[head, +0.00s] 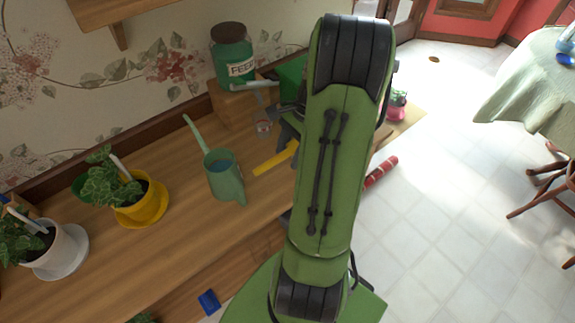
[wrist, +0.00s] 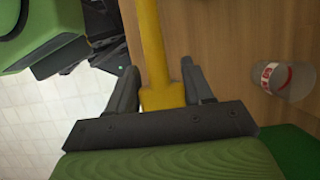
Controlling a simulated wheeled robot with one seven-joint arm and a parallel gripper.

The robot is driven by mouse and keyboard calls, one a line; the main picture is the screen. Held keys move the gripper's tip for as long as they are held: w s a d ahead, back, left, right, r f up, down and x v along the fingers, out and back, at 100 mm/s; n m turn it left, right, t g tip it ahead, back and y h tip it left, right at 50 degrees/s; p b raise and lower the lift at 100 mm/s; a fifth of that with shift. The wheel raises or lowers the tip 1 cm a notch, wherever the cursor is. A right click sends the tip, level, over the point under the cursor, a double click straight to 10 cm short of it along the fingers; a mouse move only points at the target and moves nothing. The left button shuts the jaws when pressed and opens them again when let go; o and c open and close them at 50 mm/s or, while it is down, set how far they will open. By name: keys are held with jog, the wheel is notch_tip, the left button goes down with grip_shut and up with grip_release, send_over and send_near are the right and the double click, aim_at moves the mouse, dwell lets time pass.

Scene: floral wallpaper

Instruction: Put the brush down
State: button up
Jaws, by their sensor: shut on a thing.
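The brush (wrist: 151,45) shows as a long yellow handle in the wrist view, with a wider part between the two fingers of my gripper (wrist: 158,82). My gripper is shut on it. In the head view the yellow handle of the brush (head: 275,158) sticks out to the left from behind my green arm, above the wooden worktop (head: 165,240). The rest of the brush and most of my gripper are hidden there by the arm. I cannot tell whether the handle touches the wood.
A clear glass (head: 263,128) with a red mark stands close by and shows in the wrist view (wrist: 284,80). A green watering can (head: 226,185) stands left of the handle. Potted plants (head: 141,206) are further left, a green feed jar (head: 232,55) behind. Worktop in front is clear.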

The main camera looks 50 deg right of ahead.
aim_at(286, 182)
notch_tip(286, 182, down, 9)
jog(key=b, duration=0.2)
jog(key=shift+b, duration=0.4)
jog(key=shift+r, duration=0.1)
